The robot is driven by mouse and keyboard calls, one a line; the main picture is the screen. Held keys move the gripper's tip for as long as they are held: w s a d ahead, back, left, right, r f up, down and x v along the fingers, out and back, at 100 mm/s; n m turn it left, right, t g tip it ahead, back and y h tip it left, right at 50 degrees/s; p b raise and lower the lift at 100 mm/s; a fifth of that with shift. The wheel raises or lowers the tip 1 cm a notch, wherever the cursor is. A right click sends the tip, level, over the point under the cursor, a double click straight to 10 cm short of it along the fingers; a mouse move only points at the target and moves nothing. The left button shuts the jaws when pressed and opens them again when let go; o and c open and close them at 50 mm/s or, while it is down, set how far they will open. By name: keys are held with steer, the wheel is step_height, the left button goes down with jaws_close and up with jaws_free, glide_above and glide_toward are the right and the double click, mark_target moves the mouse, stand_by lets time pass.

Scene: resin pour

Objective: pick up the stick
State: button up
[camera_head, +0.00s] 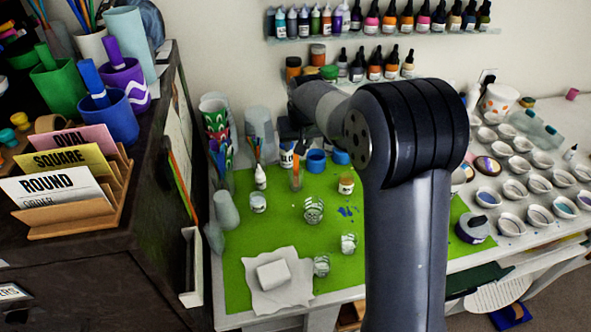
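I cannot single out one stick for certain. A thin upright stick-like piece (297,164) stands in or at a small orange-brown container on the green mat (243,296). Several thin coloured sticks or brushes also stand at the mat's back left (257,152). My arm reaches in from the lower right and bends left over the back of the table. My gripper (291,132) seems to be the small dark shape at the arm's far end, above the back of the mat. Its fingers are too small and dark to read.
Small jars (314,210) and a white block (273,274) on paper sit on the mat. Blue cups (316,161) stand at the back. Many small white dishes (540,215) fill the right side. A dark cabinet (100,262) borders the left. Bottle shelves hang behind.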

steer(key=p, duration=0.2)
glide_above(296, 169)
steer(key=f, duration=0.4)
steer(key=shift+w+f, duration=0.2)
steer(key=shift+f, duration=0.1)
jaws_close()
